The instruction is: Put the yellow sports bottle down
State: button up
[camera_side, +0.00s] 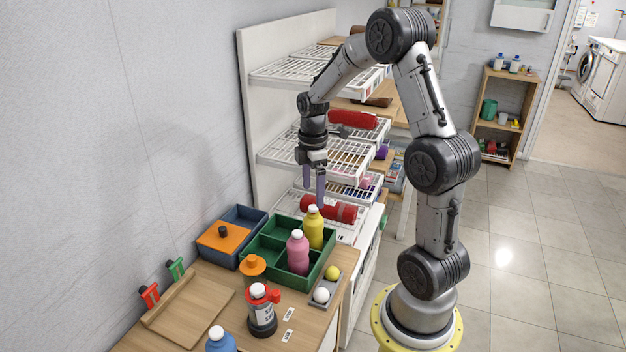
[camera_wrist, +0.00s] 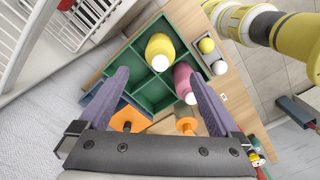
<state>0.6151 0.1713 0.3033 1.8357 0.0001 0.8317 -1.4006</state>
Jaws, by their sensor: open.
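The yellow sports bottle (camera_side: 313,229) stands upright with its white cap up in a compartment of the green divided tray (camera_side: 265,244), at the back right. A pink bottle (camera_side: 298,254) stands in the tray in front of it. My gripper (camera_side: 314,192) is above the yellow bottle, fingers pointing down, open and empty. In the wrist view, my gripper (camera_wrist: 163,92) has its fingers wide apart, and the yellow bottle (camera_wrist: 161,50) shows beyond them, not touching either finger. The pink bottle (camera_wrist: 184,80) is close to the right finger in that view.
A blue box with an orange lid (camera_side: 222,237) stands left of the tray. A grey holder with a yellow and a white ball (camera_side: 326,285) is at right. A white rack (camera_side: 292,150) with red rolls rises behind.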

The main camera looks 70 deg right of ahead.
notch_tip(320, 180, up, 3)
jog(key=shift+a+f, duration=0.1)
jog(key=s+a+r+m+t, duration=0.35)
jog(key=a+r, duration=0.55)
jog(key=a, duration=0.4)
jog(key=s+a+r+m+t, duration=0.1)
jog(key=s+a+m+t, duration=0.1)
jog(key=s+a+m, duration=0.3)
jog(key=s+a, duration=0.3)
jog(key=s, duration=0.2)
jog(key=shift+s+a+r, duration=0.25)
jog(key=shift+s, duration=0.1)
jog(key=shift+m, duration=0.25)
jog(key=shift+c, duration=0.3)
